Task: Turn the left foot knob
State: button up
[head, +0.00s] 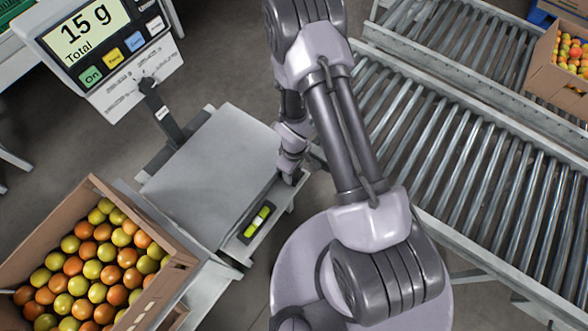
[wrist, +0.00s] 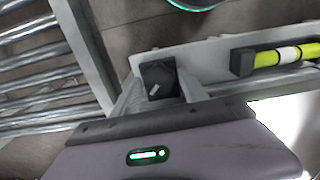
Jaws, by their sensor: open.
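A yellow-green bubble level (head: 256,221) lies in the scale's edge strip and also shows in the wrist view (wrist: 285,56).
The scale's display (head: 88,40) reads 15 g Total. A cardboard box (head: 152,230) of tomatoes stands at the lower left. A roller conveyor (head: 470,165) fills the right side, with another tomato box (head: 543,62) at the top right.

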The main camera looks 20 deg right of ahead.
notch_tip(320, 180, up, 17)
jog(key=p, duration=1.7)
jog(key=shift+r, duration=0.15)
notch_tip(320, 180, up, 22)
jog(key=w+d+m+t+b, duration=0.1)
jog(key=w+m+t+b, duration=0.15)
jog(key=m+b, duration=0.5)
jog(key=s+a+r+m+t+y+b, duration=0.1)
jog(key=s+a+r+m+b, duration=0.1)
jog(key=s+r, duration=0.3)
jog(key=s+a+r+m+t+y+b, duration=0.1)
jog(key=s+r+b, duration=0.3)
jog(key=s, duration=0.6)
jog(key=shift+s+a+r+m+t, duration=0.2)
jog(key=shift+a+r+m+t, duration=0.15)
jog(key=shift+a+m+t, duration=0.4)
